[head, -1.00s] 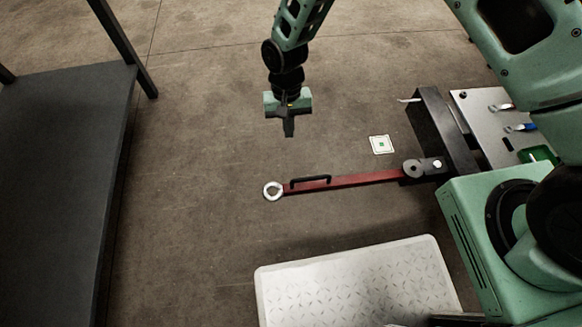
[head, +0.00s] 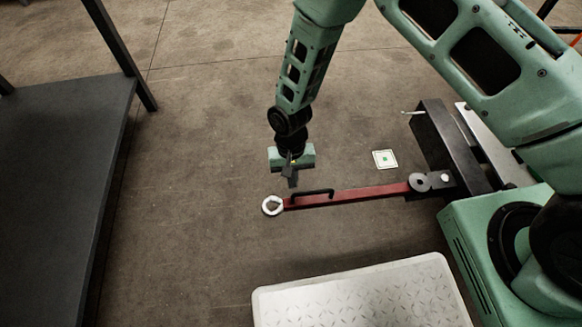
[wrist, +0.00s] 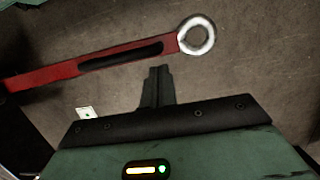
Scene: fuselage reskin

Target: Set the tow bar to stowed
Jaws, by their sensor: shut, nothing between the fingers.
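The tow bar (head: 365,193) is a red bar with a black handle (head: 311,193) and a pale ring (head: 272,205) at its left end. In the head view it lies stretched out to the left from a dark pivot (head: 432,181). My gripper (head: 292,184) is shut and empty, pointing down just behind the handle, apart from it as far as I can tell. In the wrist view the tow bar (wrist: 60,74) crosses above the shut fingertips (wrist: 159,72), with the handle (wrist: 120,55) and ring (wrist: 197,37) close by.
A dark frame (head: 450,140) carries the pivot at the right. A white textured platform (head: 360,295) lies in front of the bar. A dark grey table (head: 60,180) stands at the left.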

